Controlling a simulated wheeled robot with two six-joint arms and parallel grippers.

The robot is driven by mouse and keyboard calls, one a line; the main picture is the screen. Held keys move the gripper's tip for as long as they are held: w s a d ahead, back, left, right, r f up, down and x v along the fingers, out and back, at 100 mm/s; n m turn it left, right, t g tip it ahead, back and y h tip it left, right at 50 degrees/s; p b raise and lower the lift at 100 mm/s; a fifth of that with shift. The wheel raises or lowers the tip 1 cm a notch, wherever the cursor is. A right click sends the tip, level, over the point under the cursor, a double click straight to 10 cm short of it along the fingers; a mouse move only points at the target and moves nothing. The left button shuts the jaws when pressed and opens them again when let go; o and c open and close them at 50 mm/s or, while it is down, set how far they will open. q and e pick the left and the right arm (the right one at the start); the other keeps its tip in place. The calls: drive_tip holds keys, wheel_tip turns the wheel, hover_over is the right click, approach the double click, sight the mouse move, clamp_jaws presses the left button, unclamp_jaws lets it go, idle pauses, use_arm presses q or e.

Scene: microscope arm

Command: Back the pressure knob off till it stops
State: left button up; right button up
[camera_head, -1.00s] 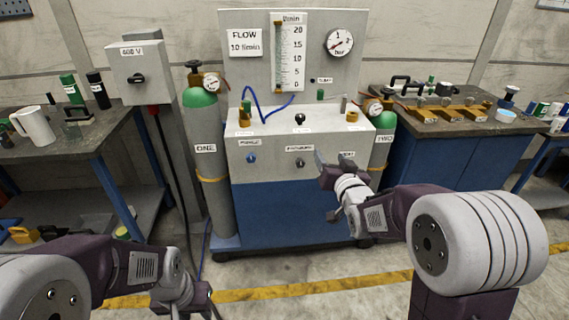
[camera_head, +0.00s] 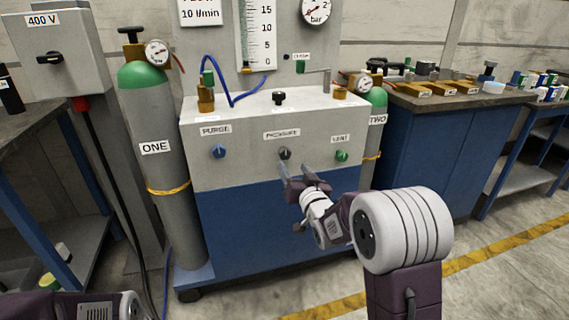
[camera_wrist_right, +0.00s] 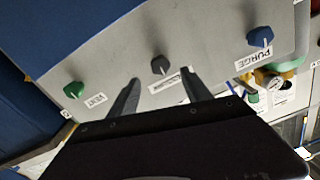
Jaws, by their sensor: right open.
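The pressure knob (camera_head: 285,153) is a small dark grey knob on the front of the grey panel, under its label. In the right wrist view the pressure knob (camera_wrist_right: 160,65) lies beyond the fingertips, between their lines. My right gripper (camera_head: 295,170) is open, just below and in front of the knob. In the right wrist view the two fingers of my right gripper (camera_wrist_right: 163,82) stand apart with nothing between them, and the knob looks untouched. Part of my left arm shows at the bottom left of the head view; its gripper is out of the frame.
The blue purge knob (camera_head: 218,151) sits left of the pressure knob and the green vent knob (camera_head: 342,155) right. A black knob (camera_head: 279,97) stands on the panel top. Gas cylinder ONE (camera_head: 152,170) stands at left, cylinder TWO (camera_head: 376,120) at right. Floor in front is clear.

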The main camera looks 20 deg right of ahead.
sight(286, 155)
drive_tip(key=w+b, duration=0.2)
drive_tip(key=w, duration=0.6)
drive_tip(key=shift+a, duration=0.1)
drive_tip(key=shift+w+r, duration=0.1)
drive_tip(key=shift+w, duration=0.35)
clamp_jaws()
